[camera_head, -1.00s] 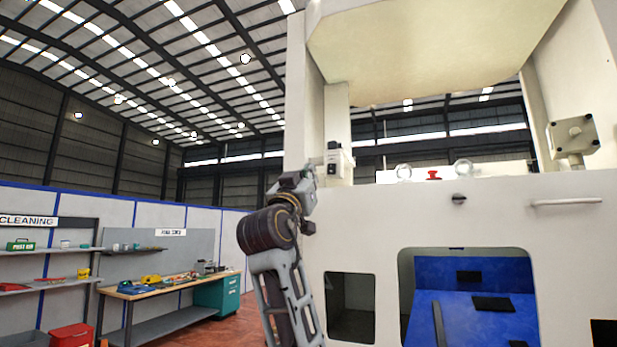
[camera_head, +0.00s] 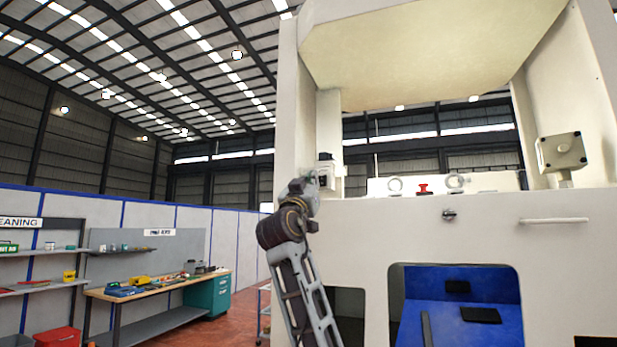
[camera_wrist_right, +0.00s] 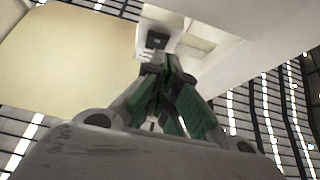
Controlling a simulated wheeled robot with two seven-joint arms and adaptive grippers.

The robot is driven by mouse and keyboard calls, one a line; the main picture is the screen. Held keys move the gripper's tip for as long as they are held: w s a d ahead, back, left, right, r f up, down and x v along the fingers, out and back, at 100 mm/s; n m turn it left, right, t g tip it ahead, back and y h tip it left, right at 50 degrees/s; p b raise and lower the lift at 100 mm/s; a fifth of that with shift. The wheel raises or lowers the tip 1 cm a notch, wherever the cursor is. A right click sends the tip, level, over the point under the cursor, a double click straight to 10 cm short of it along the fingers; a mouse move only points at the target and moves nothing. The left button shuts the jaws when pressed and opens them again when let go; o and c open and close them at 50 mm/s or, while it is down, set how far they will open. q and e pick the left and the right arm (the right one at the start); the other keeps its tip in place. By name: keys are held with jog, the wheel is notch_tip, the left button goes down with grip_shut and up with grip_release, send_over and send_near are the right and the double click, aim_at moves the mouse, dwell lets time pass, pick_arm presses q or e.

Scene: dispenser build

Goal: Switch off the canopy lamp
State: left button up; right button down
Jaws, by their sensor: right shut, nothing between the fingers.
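The pale canopy (camera_head: 430,50) spans the top of the white machine, its underside a warm cream tone; no separate lamp body can be made out. A small switch box (camera_head: 325,172) with a dark top part is on the inner side of the left post, under the canopy. My right gripper (camera_head: 312,180) is shut and empty, its tip just left of and at the switch box; contact cannot be told. In the right wrist view the closed green-padded fingers (camera_wrist_right: 158,64) point at the dark switch (camera_wrist_right: 158,40) and overlap the lower part of its housing. My left gripper is not in view.
The white front panel (camera_head: 450,235) carries a bar handle (camera_head: 553,221) and a dark knob (camera_head: 449,215). A red button (camera_head: 423,189) sits on the ledge above it. A grey box (camera_head: 562,152) stands at right. A workbench (camera_head: 150,288) is far left.

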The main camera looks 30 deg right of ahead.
jog(key=shift+w+d+f, duration=0.1)
jog(key=shift+w+d, duration=0.4)
jog(key=shift+d, duration=0.1)
jog(key=shift+f, duration=0.1)
jog(key=shift+w+d+f+t+h+b, duration=0.2)
jog(key=shift+d+t+h+b, duration=0.25)
jog(key=shift+b, duration=0.85)
jog(key=b, duration=0.1)
jog(key=h+b, duration=0.1)
jog(key=shift+w+f+t+b, duration=0.15)
jog(key=shift+f+t+b, duration=0.1)
jog(key=shift+b, duration=0.1)
jog(key=shift+w, duration=0.1)
jog(key=shift+s, duration=0.2)
